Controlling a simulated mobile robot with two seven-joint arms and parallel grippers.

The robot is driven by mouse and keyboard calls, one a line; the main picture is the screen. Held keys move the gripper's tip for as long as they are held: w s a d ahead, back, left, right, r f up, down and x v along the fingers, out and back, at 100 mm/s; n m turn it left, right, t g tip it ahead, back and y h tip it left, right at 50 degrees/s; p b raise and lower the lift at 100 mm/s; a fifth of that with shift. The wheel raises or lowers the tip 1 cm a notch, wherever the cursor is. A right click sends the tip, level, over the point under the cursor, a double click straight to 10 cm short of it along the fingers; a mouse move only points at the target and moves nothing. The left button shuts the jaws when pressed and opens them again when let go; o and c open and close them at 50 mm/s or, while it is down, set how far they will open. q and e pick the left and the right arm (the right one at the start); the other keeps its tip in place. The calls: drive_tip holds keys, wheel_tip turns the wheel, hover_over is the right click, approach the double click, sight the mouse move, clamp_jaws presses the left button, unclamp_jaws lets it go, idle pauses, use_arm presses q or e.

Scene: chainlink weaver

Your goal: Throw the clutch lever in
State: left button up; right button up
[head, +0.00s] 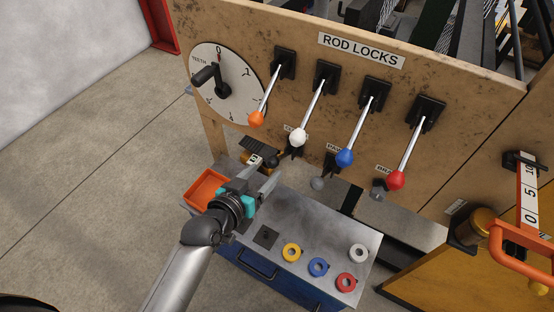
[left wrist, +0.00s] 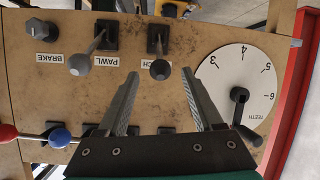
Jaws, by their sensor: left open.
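The clutch lever has a grey knob (left wrist: 160,69) on a short shaft from a black slotted plate, beside a partly covered label ending in "CH". In the left wrist view, which is upside down, the knob appears between my left gripper's fingertips (left wrist: 160,75), with a gap on each side. My left gripper (head: 262,173) is open and empty, pointing at the lower panel. In the head view the clutch label is partly hidden behind the white-knobbed rod lock. I cannot tell how far the fingertips are from the knob. My right gripper is not in view.
The pawl lever (left wrist: 80,64) and brake knob (left wrist: 43,30) are beside the clutch. Rod-lock levers with orange (head: 256,118), white (head: 299,138), blue (head: 345,158) and red (head: 396,180) knobs hang above. A teeth dial (head: 240,100) is at left. A cart (head: 325,228) with coloured rings stands below.

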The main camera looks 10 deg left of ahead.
sight(277, 160)
use_arm(q)
drive_tip(key=b+x, duration=0.1)
drive_tip(key=x, duration=0.7)
drive_tip(key=shift+w+b, duration=0.1)
drive_tip(key=shift+b, duration=0.2)
clamp_jaws()
idle(1.1)
